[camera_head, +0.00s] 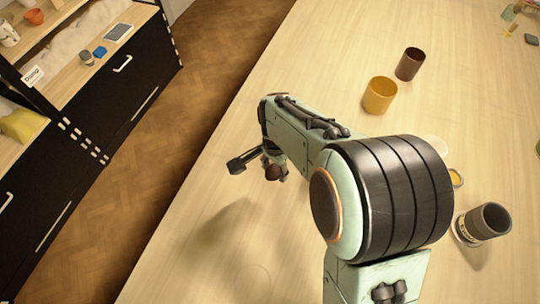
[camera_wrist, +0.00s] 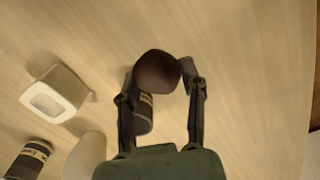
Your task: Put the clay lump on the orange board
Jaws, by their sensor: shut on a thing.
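The clay lump (camera_wrist: 157,72) is dark brown and rounded. In the wrist view it sits between the two fingertips of my gripper (camera_wrist: 159,77), which is shut on it. In the head view my gripper (camera_head: 258,166) is left of my arm, above the pale wooden table (camera_head: 225,190), and its shadow falls on the table apart from it. The lump (camera_head: 272,172) shows there as a small brown shape, partly hidden by gripper parts. I cannot make out an orange board in either view.
A yellow-orange cup (camera_head: 380,96) and a brown cup (camera_head: 409,64) stand behind my arm. A grey labelled cup (camera_head: 485,222) is at the right. A white square-mouthed vessel (camera_wrist: 55,94) shows in the wrist view. The table's left part is clear up to its edge.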

